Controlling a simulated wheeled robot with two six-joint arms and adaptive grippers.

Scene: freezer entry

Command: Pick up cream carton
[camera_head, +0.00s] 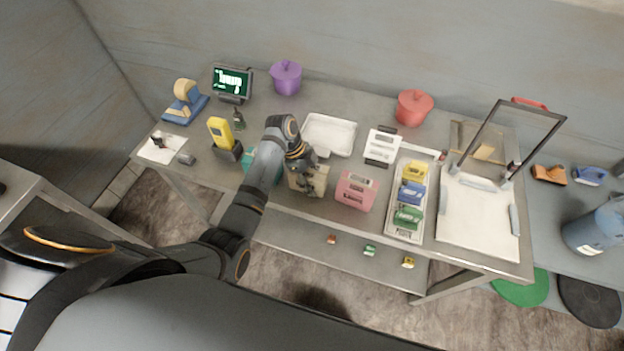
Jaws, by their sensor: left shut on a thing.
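The cream carton (318,186) is a beige box near the front edge of the grey table, left of a pink carton (356,189). My left gripper (306,171) reaches down over it from above and is shut on it. The gripper and wrist hide part of its top and left side. Whether the carton touches the table or hangs just above it I cannot tell. My right gripper does not show.
A teal carton (249,155) is partly hidden behind my left arm. A white tray (330,136) lies behind the gripper. Right of the pink carton stands a long bin (396,227) with yellow, blue and green pieces. A tall-handled flat device (478,235) stands further right.

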